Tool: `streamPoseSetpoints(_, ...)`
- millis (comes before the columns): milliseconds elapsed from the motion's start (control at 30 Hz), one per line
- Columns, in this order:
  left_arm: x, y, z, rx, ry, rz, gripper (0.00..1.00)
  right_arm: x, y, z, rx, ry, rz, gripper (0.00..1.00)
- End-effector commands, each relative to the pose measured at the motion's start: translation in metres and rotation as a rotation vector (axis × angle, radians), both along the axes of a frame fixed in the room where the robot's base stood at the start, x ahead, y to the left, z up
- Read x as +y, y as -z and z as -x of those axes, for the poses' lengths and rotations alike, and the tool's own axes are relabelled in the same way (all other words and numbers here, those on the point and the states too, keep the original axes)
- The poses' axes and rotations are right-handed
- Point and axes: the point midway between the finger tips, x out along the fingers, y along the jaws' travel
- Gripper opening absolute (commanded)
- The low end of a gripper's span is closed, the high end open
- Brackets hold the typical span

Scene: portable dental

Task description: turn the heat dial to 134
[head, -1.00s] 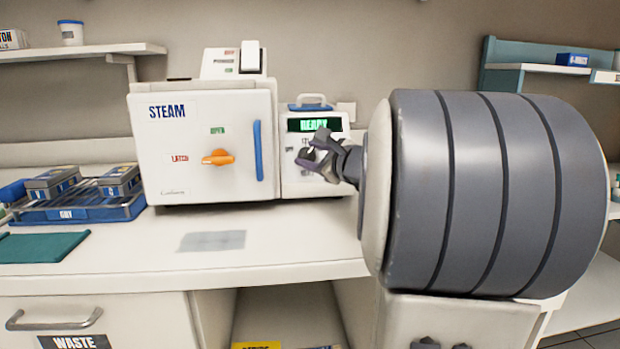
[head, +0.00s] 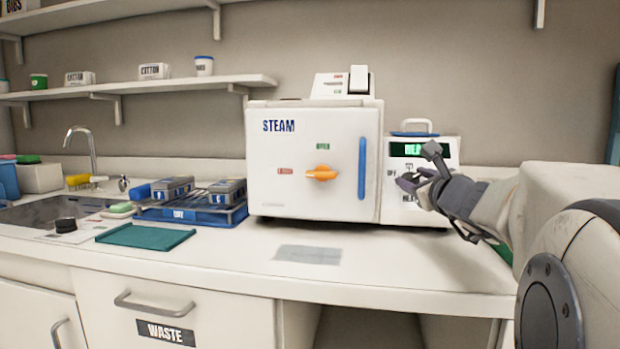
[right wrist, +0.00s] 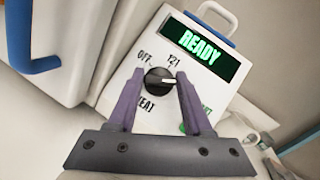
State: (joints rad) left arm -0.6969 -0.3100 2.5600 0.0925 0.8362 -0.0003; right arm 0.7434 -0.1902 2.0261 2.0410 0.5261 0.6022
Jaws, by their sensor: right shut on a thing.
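The heat dial (right wrist: 158,82) is a round black knob with a white pointer on the white control panel (right wrist: 131,90). In the right wrist view the pointer points right, past the 121 label (right wrist: 174,61) and away from OFF. No 134 label can be read; the right finger covers part of the panel there. My right gripper (right wrist: 160,88) is shut on the dial, one purple-grey finger on each side. In the head view my right gripper (head: 419,172) reaches the panel from the right and hides the dial. My left gripper is not in view.
The green READY display (right wrist: 200,45) is above the dial. The white steam unit (head: 290,180), with an orange latch (head: 322,173) and blue handle (head: 362,168), stands left of the panel. A blue tray (head: 190,215) is farther left. The counter in front is mostly clear.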

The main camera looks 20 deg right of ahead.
Motion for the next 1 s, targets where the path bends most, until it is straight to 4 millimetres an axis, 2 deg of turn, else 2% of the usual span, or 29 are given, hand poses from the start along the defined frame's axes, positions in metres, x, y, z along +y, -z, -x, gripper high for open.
streamPoseSetpoints(100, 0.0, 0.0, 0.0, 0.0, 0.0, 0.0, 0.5, -0.001, 0.002, 0.0, 0.004, 0.002, -0.004, 0.0)
streamPoseSetpoints(133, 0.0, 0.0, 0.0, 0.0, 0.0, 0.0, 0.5, -0.001, 0.002, 0.0, 0.004, 0.002, -0.004, 0.54)
streamPoseSetpoints(200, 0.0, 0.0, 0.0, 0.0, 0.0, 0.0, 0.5, -0.001, 0.002, 0.0, 0.004, 0.002, -0.004, 0.8)
streamPoseSetpoints(567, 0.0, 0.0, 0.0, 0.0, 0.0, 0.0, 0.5, 0.0, 0.0, 0.002, 0.0, 0.001, 0.0, 0.8)
streamPoseSetpoints(767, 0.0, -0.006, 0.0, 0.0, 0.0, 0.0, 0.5, 0.007, -0.002, 0.028, 0.0, 0.004, 0.0, 0.8)
streamPoseSetpoints(800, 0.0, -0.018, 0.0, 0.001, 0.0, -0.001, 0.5, 0.008, -0.007, 0.032, 0.002, 0.004, -0.003, 0.8)
streamPoseSetpoints(933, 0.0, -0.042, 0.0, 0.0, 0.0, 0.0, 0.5, 0.014, -0.008, 0.052, 0.002, 0.005, -0.004, 0.8)
streamPoseSetpoints(1000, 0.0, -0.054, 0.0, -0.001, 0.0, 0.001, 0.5, 0.014, -0.006, 0.052, 0.009, -0.005, -0.009, 0.8)
